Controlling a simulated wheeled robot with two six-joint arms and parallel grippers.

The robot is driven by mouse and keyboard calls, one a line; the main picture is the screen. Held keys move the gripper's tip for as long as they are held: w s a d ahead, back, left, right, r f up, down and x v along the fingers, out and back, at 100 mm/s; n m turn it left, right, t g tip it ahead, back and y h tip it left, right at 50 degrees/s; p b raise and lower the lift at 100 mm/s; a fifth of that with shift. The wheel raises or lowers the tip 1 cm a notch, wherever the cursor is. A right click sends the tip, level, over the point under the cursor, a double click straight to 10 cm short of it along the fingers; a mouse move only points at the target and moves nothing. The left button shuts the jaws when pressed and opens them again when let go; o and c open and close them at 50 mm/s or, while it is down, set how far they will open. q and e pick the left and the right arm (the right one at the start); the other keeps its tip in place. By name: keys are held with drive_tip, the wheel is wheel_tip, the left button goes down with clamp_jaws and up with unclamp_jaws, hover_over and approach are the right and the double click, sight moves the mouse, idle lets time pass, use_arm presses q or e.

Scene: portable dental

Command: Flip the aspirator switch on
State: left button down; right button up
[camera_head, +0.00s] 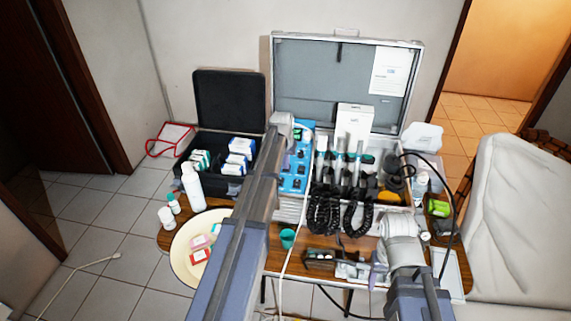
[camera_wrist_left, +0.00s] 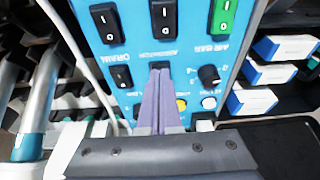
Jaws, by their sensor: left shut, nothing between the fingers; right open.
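The blue switch panel (camera_head: 295,175) stands in the open case, left of the hoses. In the left wrist view, the black aspirator switch (camera_wrist_left: 163,18) is at the top middle above its label, between a black drain switch (camera_wrist_left: 106,22) and a green lit switch (camera_wrist_left: 223,16). My left gripper (camera_wrist_left: 160,72) is shut and empty, its tips over the panel just below the aspirator label. I cannot tell whether they touch the panel. My left arm covers part of the panel in the head view. My right gripper (camera_head: 378,259) is open and low over the table's front.
A small black switch (camera_wrist_left: 121,77) and a knob (camera_wrist_left: 209,75) flank the left fingertips. Black coiled hoses (camera_head: 325,212) hang right of the panel. A black case (camera_head: 231,100) with boxes stands left. A white bottle (camera_head: 193,187) and a round tray (camera_head: 180,255) are at the table's left.

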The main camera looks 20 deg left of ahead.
use_arm(q)
drive_tip(key=shift+s+f+b, duration=0.1)
drive_tip(key=shift+f+b, duration=0.3)
drive_tip(key=shift+r, duration=0.1)
drive_tip(key=shift+w+a+r+p, duration=0.1)
drive_tip(key=shift+w+r+p, duration=0.15)
drive_tip(key=shift+w, duration=0.15)
drive_tip(key=shift+w+a+r+p, duration=0.1)
drive_tip(key=shift+w+p, duration=0.1)
drive_tip(key=shift+w, duration=0.15)
drive_tip(key=shift+r, duration=0.1)
drive_tip(key=shift+p+v, duration=0.95)
drive_tip(key=shift+p, duration=0.05)
drive_tip(key=s+p+v, duration=0.2)
drive_tip(key=p+v, duration=0.8)
drive_tip(key=v, duration=0.1)
drive_tip(key=shift+d+p, duration=0.3)
drive_tip(key=shift+p, duration=0.05)
